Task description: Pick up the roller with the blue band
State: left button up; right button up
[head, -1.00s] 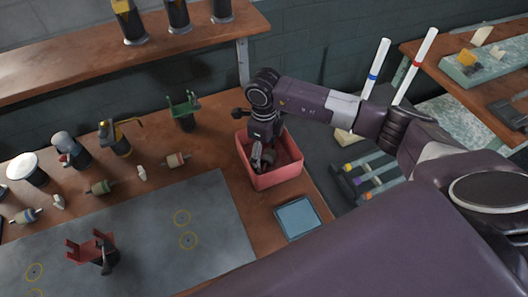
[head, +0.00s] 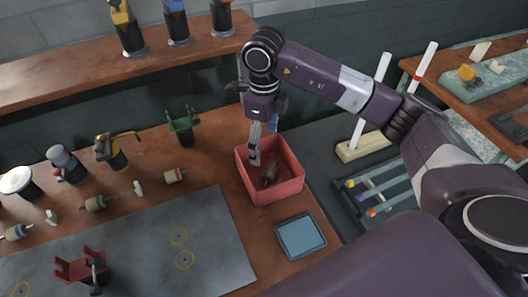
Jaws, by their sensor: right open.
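A roller with a bluish band (head: 17,232) lies at the far left of the brown bench, beside the grey mat. A roller with a greenish band (head: 95,202) and one with a reddish band (head: 175,176) lie further right along the same row. My right gripper (head: 254,157) points down over the left part of the red bin (head: 280,190), open, well to the right of the rollers. A small dark brownish object (head: 269,175) lies in the bin, apart from the fingers; I cannot tell what it is. My left gripper is out of view.
A red stand (head: 82,268) is on the grey mat (head: 150,245). Upright white rods (head: 420,68) stand near my right arm. Dark bottles (head: 128,32) line the shelf.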

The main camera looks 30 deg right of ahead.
aim_at(21, 230)
jog(key=u, duration=1.25)
jog(key=k+j, duration=0.15)
jog(key=k, duration=0.05)
